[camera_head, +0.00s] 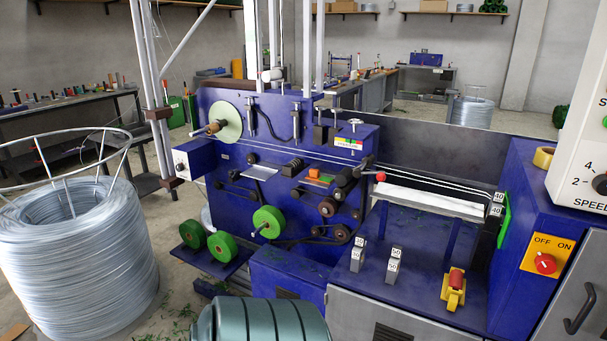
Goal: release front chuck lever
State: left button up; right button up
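A lever with a red ball knob (380,177) sticks out at the right end of the blue wire-twisting machine (232,165), near a dark round part that looks like a chuck (345,178). I cannot tell whether this is the front chuck lever or what position it is in. Pale wires (430,183) run from there to the blue cabinet (530,200) on the right, beside blocks marked 40 (497,210). Neither of my grippers is in view.
A large wire coil (75,250) stands at the left and a green ribbed drum (258,320) at the bottom. On the blue bench top are blocks marked 50 (394,265) and a yellow tool with a red top (454,290). The cabinet has a red OFF/ON switch (545,264).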

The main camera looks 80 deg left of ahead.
aim_at(233, 173)
jog(key=u, duration=2.95)
jog(key=i+l+u, duration=0.2)
jog(key=i+u, duration=0.15)
jog(key=i+l+u, duration=0.35)
jog(key=i, duration=0.2)
